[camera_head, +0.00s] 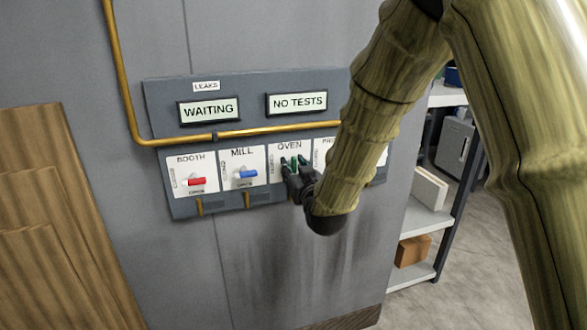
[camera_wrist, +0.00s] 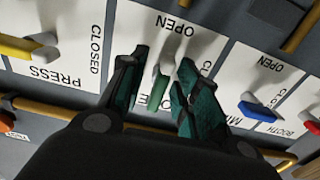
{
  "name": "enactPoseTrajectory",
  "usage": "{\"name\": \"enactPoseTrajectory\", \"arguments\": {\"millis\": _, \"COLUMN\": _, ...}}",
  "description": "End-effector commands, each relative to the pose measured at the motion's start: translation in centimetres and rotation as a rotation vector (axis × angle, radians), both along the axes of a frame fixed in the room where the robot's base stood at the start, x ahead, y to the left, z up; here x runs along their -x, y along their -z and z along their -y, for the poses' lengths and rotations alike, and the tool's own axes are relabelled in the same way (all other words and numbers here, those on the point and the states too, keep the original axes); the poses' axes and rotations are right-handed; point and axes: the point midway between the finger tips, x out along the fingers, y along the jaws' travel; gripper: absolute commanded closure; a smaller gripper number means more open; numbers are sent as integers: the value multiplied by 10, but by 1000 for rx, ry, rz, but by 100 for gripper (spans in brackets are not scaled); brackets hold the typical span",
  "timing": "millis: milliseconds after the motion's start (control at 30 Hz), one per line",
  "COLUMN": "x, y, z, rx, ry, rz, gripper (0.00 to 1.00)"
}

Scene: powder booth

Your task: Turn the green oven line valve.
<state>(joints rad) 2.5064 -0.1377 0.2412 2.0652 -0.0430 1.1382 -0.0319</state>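The green oven valve handle (camera_head: 294,164) is on the wall panel under the OVEN label, partly hidden by my gripper (camera_head: 296,171). In the wrist view the green handle (camera_wrist: 158,91) shows between the two fingers of my gripper (camera_wrist: 160,88). The fingers stand apart, one on each side of it. I cannot tell whether either finger touches it. The handle looks roughly up-and-down in the picture, while the neighbouring handles lie sideways. An OPEN mark is on its white plate, above the handle in the wrist view.
The blue mill handle (camera_head: 247,174) and red booth handle (camera_head: 197,181) sit to the left on the panel (camera_head: 160,115). A yellow press handle (camera_wrist: 15,46) is on the other side. A yellow pipe (camera_head: 270,132) crosses above. Shelves (camera_head: 428,217) stand right.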

Motion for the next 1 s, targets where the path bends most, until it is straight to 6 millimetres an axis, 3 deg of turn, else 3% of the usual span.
{"name": "enactPoseTrajectory", "arguments": {"millis": 367, "x": 8, "y": -1, "z": 3, "rx": -1, "ry": 0, "rz": 2, "gripper": 68}}
{"name": "enactPoseTrajectory", "arguments": {"millis": 800, "x": 80, "y": -1, "z": 26, "rx": -1, "ry": 0, "rz": -1, "gripper": 68}}
{"name": "enactPoseTrajectory", "arguments": {"millis": 1000, "x": 104, "y": 0, "z": 34, "rx": -1, "ry": 0, "rz": 0, "gripper": 68}}
